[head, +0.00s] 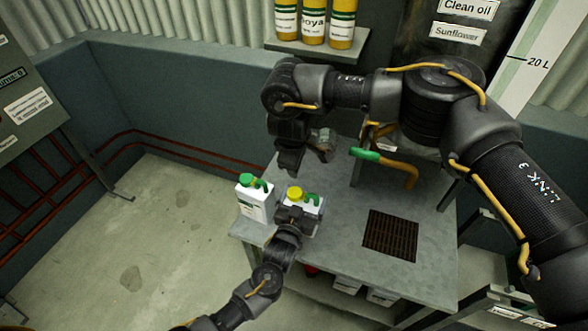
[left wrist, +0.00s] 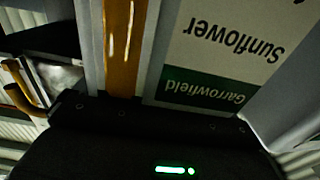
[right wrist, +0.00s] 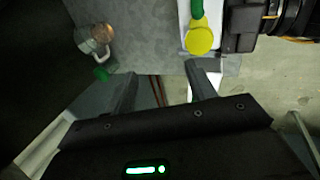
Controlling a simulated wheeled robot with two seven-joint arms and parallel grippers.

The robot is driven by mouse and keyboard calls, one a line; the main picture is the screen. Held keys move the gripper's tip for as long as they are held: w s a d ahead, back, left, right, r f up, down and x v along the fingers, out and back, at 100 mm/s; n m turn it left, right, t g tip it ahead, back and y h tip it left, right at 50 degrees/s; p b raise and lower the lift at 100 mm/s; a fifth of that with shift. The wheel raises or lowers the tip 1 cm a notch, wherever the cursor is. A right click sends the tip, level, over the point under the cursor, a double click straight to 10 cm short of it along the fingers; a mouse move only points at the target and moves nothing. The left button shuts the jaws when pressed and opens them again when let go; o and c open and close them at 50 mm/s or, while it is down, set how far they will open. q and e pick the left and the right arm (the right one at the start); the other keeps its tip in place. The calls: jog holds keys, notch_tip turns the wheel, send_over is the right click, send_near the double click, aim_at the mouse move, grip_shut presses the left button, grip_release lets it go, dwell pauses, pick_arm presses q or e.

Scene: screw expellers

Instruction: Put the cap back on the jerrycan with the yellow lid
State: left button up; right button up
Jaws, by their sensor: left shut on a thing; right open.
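A white jerrycan (head: 307,208) with a yellow cap (head: 295,193) and green handle stands near the table's front left edge. My left gripper (head: 292,214) is shut on this jerrycan from the front. The left wrist view is filled by a white surface with an upside-down "Sunflower" label (left wrist: 222,45) and an amber strip. My right gripper (head: 291,165) is open and empty, pointing down behind the jerrycan. In the right wrist view the yellow cap (right wrist: 200,42) shows just beyond one fingertip, not between the fingers. I cannot tell whether the cap is screwed tight.
A second white jerrycan (head: 251,207) with a green cap stands close on the left. A small glass vessel (right wrist: 94,40) stands behind. The front right tabletop is clear.

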aim_at(293, 191)
jog(key=n+g, duration=0.1)
jog(key=n, duration=0.7)
jog(key=s+n+g, duration=0.1)
jog(key=n, duration=0.6)
jog(key=n+g, duration=0.1)
jog(key=n, duration=0.7)
jog(key=shift+s+a+f+n, duration=0.15)
jog(key=shift+s+f+n, duration=0.15)
jog(key=n, duration=0.3)
jog(key=s+n+g, duration=0.1)
jog(key=n, duration=0.1)
jog(key=shift+a+y, duration=0.25)
jog(key=shift+y, duration=0.15)
jog(key=n, duration=0.2)
jog(key=shift+s+n, duration=0.15)
jog(key=shift+n, duration=0.25)
jog(key=shift+f, duration=0.1)
jog(key=shift+f, duration=3.9)
